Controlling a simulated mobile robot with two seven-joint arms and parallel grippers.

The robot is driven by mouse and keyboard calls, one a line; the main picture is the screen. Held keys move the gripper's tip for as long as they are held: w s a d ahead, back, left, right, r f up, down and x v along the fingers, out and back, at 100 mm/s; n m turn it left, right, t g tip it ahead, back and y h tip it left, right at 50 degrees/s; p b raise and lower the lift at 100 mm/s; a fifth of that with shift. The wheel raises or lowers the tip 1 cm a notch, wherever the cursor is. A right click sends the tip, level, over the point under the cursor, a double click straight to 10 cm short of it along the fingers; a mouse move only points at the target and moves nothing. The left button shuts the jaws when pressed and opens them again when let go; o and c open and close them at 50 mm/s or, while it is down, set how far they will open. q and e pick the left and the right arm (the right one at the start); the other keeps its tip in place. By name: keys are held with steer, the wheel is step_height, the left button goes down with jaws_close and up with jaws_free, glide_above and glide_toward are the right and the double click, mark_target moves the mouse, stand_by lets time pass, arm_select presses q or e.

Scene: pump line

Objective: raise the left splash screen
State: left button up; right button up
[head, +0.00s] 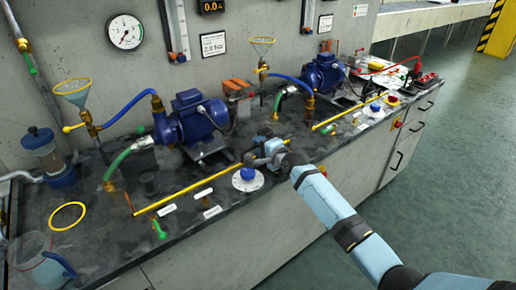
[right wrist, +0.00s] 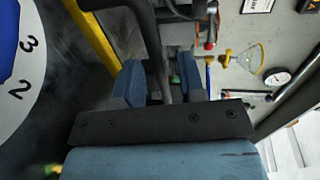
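The left splash screen shows as a long yellow edge strip (head: 188,189) low along the bench in front of the left blue pump. I cannot make out a clear panel. A yellow strip (right wrist: 92,32) runs beside the left finger there. My left gripper is not in view.
A white dial with a blue knob (head: 247,178) sits close below my right gripper. The left pump (head: 190,118), a green-handled valve (head: 159,229) and a yellow ring (head: 67,216) are on the bench. The second strip (head: 345,111) lies farther right. The floor at right is clear.

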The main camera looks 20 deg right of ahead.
steer(key=shift+w+a+f, duration=0.15)
steer(key=shift+w+a, duration=0.05)
steer(key=shift+w, duration=0.35)
jaws_close()
